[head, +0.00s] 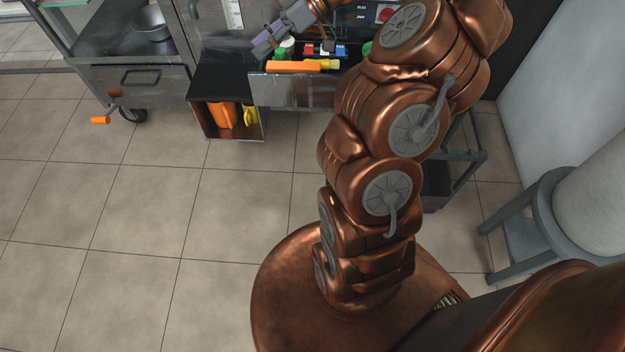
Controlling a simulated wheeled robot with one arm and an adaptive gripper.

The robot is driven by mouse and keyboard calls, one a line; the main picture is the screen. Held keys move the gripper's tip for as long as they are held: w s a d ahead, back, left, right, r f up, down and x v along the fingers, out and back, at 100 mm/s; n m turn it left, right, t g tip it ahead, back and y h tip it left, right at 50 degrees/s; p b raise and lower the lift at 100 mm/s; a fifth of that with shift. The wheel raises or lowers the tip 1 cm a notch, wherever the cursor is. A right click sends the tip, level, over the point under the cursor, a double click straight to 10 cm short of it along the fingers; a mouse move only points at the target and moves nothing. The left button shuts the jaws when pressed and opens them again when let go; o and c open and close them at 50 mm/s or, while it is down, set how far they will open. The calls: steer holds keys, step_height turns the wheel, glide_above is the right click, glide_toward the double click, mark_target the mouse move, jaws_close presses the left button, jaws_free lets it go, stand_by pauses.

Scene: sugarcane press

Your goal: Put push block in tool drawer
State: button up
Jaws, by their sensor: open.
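The tool drawer (295,92) is open at the front of the metal machine, with its grey front panel facing me. A long orange piece (292,67) lies along its front edge, beside a yellow piece (328,64). Small green, red and blue items sit behind them. I cannot tell for sure which thing is the push block. My gripper (264,45) is at the top, above the drawer's left end, small and partly merged with the background. It is open, and I see nothing held in it. My own arm hides the drawer's right part.
A dark-topped cabinet (228,82) left of the drawer holds an orange item (223,115) and a yellow item (249,116) in its cubby. A metal cart (140,86) carries a bowl (150,23). A grey stool (545,230) stands right.

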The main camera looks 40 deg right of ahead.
steer(key=s+a+r+m+g+h, duration=0.1)
steer(key=s+a+m+g+h, duration=0.35)
steer(key=s+a, duration=1.1)
steer(key=s+d+f+m+g+h, duration=0.1)
steer(key=s+d+f+m+h, duration=0.1)
steer(key=s, duration=0.6)
steer(key=s+d+f+m+g+h, duration=0.1)
steer(key=s+f+m+h, duration=0.1)
steer(key=s+h, duration=0.3)
steer(key=s+m, duration=0.1)
steer(key=s, duration=0.2)
steer(key=shift+s+d+f, duration=0.35)
steer(key=shift+r+m, duration=0.1)
steer(key=shift+m, duration=0.15)
step_height(320, 180, up, 30)
steer(key=t+p, duration=0.1)
steer(key=p, duration=2.7)
steer(key=shift+w+f, duration=0.2)
steer(key=shift+w, duration=0.2)
